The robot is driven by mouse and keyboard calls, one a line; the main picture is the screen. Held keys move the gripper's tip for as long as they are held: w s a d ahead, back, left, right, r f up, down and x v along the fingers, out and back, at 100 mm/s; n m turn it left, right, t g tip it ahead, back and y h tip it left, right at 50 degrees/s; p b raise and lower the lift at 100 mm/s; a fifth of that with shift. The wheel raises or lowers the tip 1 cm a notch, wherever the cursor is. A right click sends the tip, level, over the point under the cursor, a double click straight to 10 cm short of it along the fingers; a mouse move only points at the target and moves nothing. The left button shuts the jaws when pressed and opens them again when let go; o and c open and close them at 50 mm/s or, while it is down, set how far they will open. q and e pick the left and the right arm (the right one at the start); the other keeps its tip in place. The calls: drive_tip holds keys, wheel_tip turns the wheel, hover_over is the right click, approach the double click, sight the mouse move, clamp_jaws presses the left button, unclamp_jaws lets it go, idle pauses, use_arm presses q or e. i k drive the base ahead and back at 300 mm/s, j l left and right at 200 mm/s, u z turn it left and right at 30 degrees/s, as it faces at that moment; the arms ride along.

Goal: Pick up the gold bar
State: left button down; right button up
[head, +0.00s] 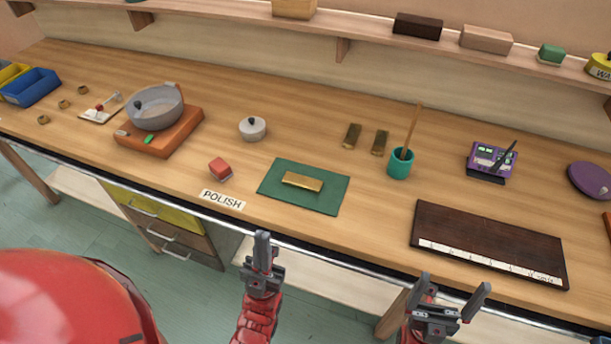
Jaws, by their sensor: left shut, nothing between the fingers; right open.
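A gold bar (302,181) lies flat on a green mat (325,200) near the front middle of the bench. My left gripper (262,244) is shut and empty, just in front of the bench edge, below and left of the gold bar. My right gripper (455,293) is open and empty, in front of the bench edge, below the dark board. Neither gripper touches anything.
A red block (220,168) and a POLISH label (222,199) sit left of the mat. A teal cup (400,164) with a stick stands behind its right side. A dark wooden board (487,243) lies to the right. A grey bowl (155,107) is on the left.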

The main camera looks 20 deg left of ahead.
sight(309, 185)
drive_tip(key=l+u, duration=0.2)
drive_tip(key=u, duration=0.6)
drive_tip(key=k+l+u, duration=0.1)
drive_tip(key=l+u, duration=0.15)
drive_tip(key=l, duration=0.15)
drive_tip(key=k+l+u, duration=0.35)
drive_tip(key=l+u, duration=0.2)
drive_tip(key=l, duration=0.15)
drive_tip(key=i+l, duration=0.1)
drive_tip(key=l, duration=0.2)
drive_tip(key=i+l, duration=0.1)
drive_tip(key=l, duration=0.25)
drive_tip(key=i+l, duration=0.1)
drive_tip(key=l, duration=0.2)
